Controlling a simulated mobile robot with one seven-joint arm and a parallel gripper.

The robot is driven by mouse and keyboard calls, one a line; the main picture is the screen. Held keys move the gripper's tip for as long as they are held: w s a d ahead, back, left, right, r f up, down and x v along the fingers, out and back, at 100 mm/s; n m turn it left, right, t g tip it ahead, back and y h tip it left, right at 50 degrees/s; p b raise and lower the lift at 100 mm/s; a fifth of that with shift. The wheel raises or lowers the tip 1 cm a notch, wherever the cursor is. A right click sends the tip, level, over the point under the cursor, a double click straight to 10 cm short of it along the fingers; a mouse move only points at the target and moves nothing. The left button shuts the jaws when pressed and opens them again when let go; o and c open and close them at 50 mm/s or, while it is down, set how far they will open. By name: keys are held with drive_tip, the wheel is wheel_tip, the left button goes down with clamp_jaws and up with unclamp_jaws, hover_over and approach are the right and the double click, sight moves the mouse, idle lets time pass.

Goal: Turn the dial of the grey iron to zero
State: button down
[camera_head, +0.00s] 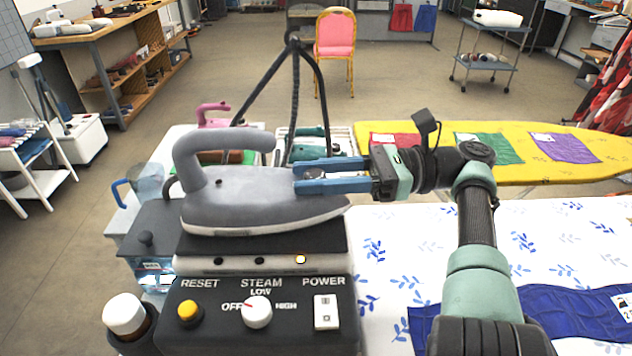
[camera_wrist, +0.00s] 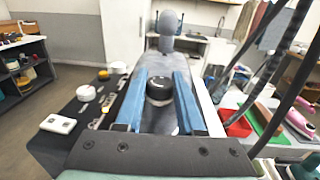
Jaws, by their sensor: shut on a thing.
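The grey iron (camera_head: 245,190) rests flat on the dark plate of the steam station (camera_head: 262,315), its handle at the left and its tip toward the right. Its dark round dial (camera_wrist: 158,89) has a pale mark on top and shows in the wrist view. My gripper (camera_head: 299,178) reaches in from the right over the iron's front. In the wrist view, the two blue fingers of my gripper (camera_wrist: 160,82) stand on either side of the dial, shut on it. In the head view the fingers hide the dial. Its numbers are too small to read.
The station has a yellow reset button (camera_head: 189,313), a white steam knob (camera_head: 257,312) and a white power switch (camera_head: 326,312). An amber light (camera_head: 300,259) glows. A dark hose (camera_head: 296,85) rises behind. A pink iron (camera_head: 213,114) and a yellow ironing board (camera_head: 520,175) stand behind.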

drive_tip(key=shift+a+f, duration=0.1)
idle(0.3)
drive_tip(key=c, duration=0.5)
unclamp_jaws()
drive_tip(key=shift+r, duration=0.2)
